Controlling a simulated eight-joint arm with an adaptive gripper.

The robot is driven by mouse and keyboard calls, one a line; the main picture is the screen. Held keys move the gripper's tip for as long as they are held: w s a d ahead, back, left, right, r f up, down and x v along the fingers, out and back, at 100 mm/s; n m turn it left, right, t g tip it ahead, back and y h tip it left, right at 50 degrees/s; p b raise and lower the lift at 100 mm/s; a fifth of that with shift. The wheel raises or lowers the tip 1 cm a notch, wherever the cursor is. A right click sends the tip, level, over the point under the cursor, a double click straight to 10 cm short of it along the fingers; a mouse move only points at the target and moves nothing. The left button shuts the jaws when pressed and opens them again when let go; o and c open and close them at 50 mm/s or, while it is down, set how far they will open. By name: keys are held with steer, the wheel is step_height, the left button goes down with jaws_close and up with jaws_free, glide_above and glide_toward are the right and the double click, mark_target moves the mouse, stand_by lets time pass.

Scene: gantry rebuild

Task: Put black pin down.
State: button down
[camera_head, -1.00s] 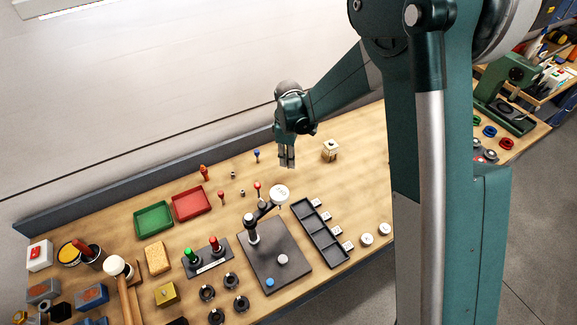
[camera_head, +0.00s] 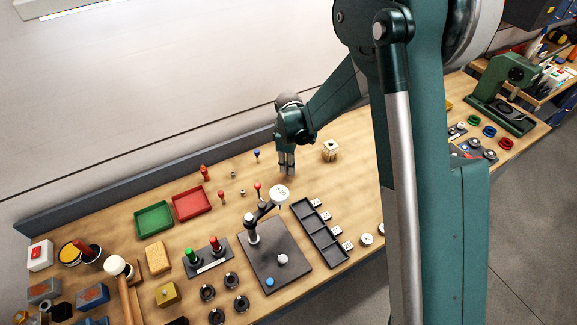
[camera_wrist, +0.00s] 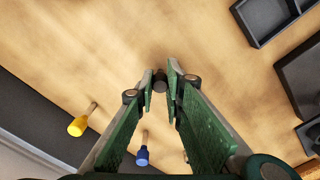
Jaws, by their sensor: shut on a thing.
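My gripper (camera_head: 287,172) is low over the bare rear part of the workbench, left of a small wooden block. In the wrist view my gripper (camera_wrist: 160,80) has its green fingers closed on the black pin (camera_wrist: 160,84), a small dark round piece between the fingertips. The wood surface lies right beyond it; whether the pin touches the wood I cannot tell. In the head view the pin is too small or hidden to make out.
A blue-topped pin (camera_head: 257,154) stands left of my gripper. A pale wooden block (camera_head: 330,149) stands to the right. A dial-gauge stand (camera_head: 272,250) and a dark compartment tray (camera_head: 320,232) lie in front. Red (camera_head: 192,202) and green (camera_head: 153,219) trays are to the left.

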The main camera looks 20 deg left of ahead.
steer(key=shift+f, duration=0.15)
steer(key=c, duration=2.4)
jaws_free()
steer(key=shift+r+b, duration=0.3)
steer(key=shift+r, duration=5.9)
steer(key=shift+d, duration=0.1)
